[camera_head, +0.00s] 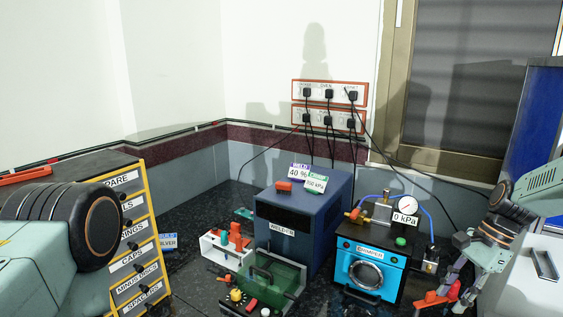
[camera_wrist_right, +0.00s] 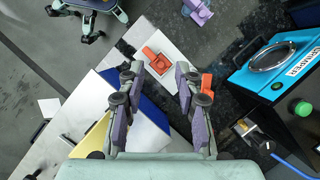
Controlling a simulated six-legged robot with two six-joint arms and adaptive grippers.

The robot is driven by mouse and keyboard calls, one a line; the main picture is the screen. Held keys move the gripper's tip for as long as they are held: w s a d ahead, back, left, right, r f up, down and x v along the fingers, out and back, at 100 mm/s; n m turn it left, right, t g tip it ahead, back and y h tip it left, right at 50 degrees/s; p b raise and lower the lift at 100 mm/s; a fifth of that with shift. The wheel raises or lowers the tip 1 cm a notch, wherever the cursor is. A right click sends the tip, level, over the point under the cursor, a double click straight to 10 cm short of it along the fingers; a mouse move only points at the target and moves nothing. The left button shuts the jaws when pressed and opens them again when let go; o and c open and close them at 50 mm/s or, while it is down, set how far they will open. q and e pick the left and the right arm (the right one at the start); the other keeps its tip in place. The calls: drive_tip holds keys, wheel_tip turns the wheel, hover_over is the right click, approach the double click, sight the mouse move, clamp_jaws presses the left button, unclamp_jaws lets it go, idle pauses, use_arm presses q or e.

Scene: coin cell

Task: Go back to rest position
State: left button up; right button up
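My right gripper (camera_head: 468,282) is at the lower right of the head view, to the right of the blue-fronted crimper (camera_head: 366,271). In the right wrist view its two fingers (camera_wrist_right: 160,80) stand wide apart with nothing between them. An orange-red piece (camera_wrist_right: 157,62) lies on a white plate beyond the fingertips. Another orange-red part (camera_wrist_right: 206,84) shows beside the right-hand finger; I cannot tell whether they touch. My left arm fills the lower left of the head view, and its gripper is out of view.
A drawer cabinet (camera_head: 142,231) stands at the left. The blue welder box (camera_head: 297,222) and a green fixture (camera_head: 278,277) stand mid-counter. The crimper has a gauge (camera_head: 404,207), blue tubing and cables around it. A blue panel (camera_head: 529,130) rises at the far right. Sockets (camera_head: 329,93) are on the wall.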

drive_tip(key=s+a+f+n+h, duration=0.1)
drive_tip(key=s+a+f+n, duration=0.2)
drive_tip(key=s+a+f, duration=0.35)
drive_tip(key=s+a+f+n+h, duration=0.2)
drive_tip(key=s+a+f+n, duration=0.15)
drive_tip(key=s+f, duration=0.6)
drive_tip(key=s+a+f+n, duration=0.1)
drive_tip(key=s+n, duration=0.2)
drive_tip(key=s, duration=0.3)
drive_tip(key=s+a+f+n+h, duration=0.1)
drive_tip(key=s+f+n, duration=0.15)
drive_tip(key=s, duration=0.35)
drive_tip(key=s+a+f+n, duration=0.1)
drive_tip(key=s+a+n, duration=0.15)
drive_tip(key=s, duration=0.35)
wheel_tip(320, 180, down, 18)
drive_tip(key=t+b, duration=0.1)
drive_tip(key=b, duration=1.7)
drive_tip(key=shift+d+f+n+b, duration=0.15)
drive_tip(key=shift+d+n+b, duration=0.2)
drive_tip(key=shift+d, duration=0.05)
drive_tip(key=shift+s, duration=0.25)
